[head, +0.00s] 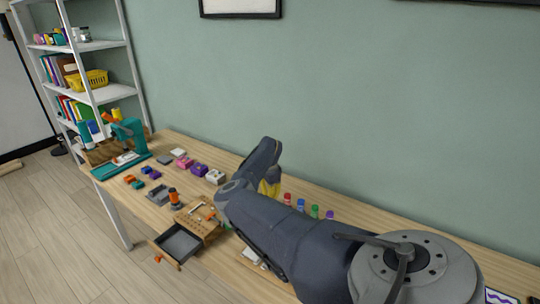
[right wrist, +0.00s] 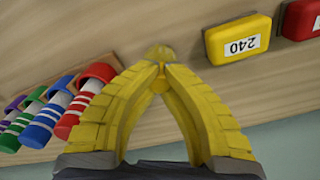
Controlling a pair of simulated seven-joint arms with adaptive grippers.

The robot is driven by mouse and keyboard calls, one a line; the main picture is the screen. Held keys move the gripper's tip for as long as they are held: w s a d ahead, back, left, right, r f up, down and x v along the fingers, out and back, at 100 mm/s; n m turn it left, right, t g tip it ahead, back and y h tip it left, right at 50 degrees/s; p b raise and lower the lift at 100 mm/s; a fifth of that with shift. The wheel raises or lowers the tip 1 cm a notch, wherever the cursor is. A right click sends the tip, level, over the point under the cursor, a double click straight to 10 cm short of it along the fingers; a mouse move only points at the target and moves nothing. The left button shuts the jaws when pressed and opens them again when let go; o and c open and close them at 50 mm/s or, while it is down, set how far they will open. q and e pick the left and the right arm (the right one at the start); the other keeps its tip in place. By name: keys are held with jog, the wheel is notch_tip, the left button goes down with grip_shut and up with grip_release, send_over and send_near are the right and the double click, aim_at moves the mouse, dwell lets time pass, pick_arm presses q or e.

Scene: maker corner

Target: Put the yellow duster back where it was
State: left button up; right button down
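My right gripper (right wrist: 160,70) has yellow ribbed fingers that close to a point over the wooden table. A small dull-yellow lump, which looks like the yellow duster (right wrist: 160,51), shows at and just past the fingertips. A bit of yellow also shows between the fingers. Most of the duster is hidden by the fingers. In the head view my right arm reaches in from the lower right, and its gripper (head: 270,187) is over the back part of the table, partly hidden by the arm. My left gripper is not in view.
Several colour-capped tubes (right wrist: 60,112) lie beside the fingers. A yellow block marked 240 (right wrist: 239,38) and a red block (right wrist: 299,18) lie on the other side. A wooden tool holder (head: 199,222), an open grey drawer (head: 180,245) and a teal machine (head: 125,160) stand to the left.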

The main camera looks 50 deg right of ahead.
jog(key=c, duration=1.6)
grip_release()
jog(key=shift+r, duration=0.1)
notch_tip(320, 180, up, 12)
jog(key=shift+a, duration=0.1)
